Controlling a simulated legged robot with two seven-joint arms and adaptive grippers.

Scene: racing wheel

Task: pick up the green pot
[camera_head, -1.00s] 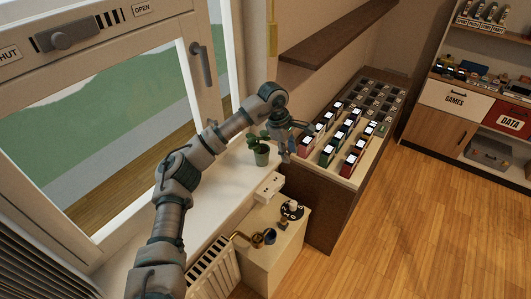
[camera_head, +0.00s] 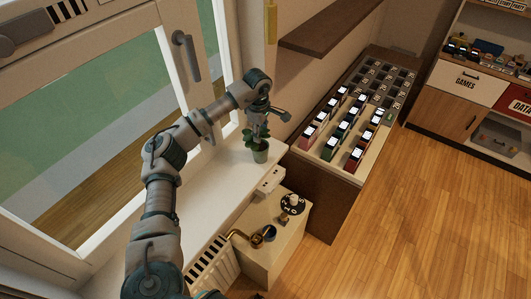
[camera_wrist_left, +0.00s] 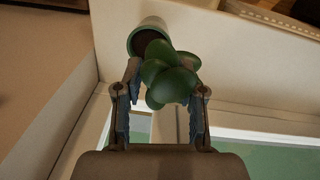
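The green pot (camera_head: 261,153) stands upright on the white windowsill, with a leafy plant (camera_head: 248,139) in it. In the left wrist view the pot (camera_wrist_left: 148,32) shows at the top, with the plant's round green leaves (camera_wrist_left: 170,76) in front of it. My left gripper (camera_head: 261,134) is above the pot, close to the leaves. In the left wrist view my left gripper (camera_wrist_left: 166,82) is open, its two fingers on either side of the leaves. The pot lies beyond the fingertips and is not held. My right gripper is not in view.
The window with its handle (camera_head: 187,55) is left of the pot. A white box (camera_head: 270,182) sits on the sill's near edge. Below is a cabinet with a dial (camera_head: 293,203). A rack of cartridges (camera_head: 345,130) stands to the right, under a brown shelf (camera_head: 330,27).

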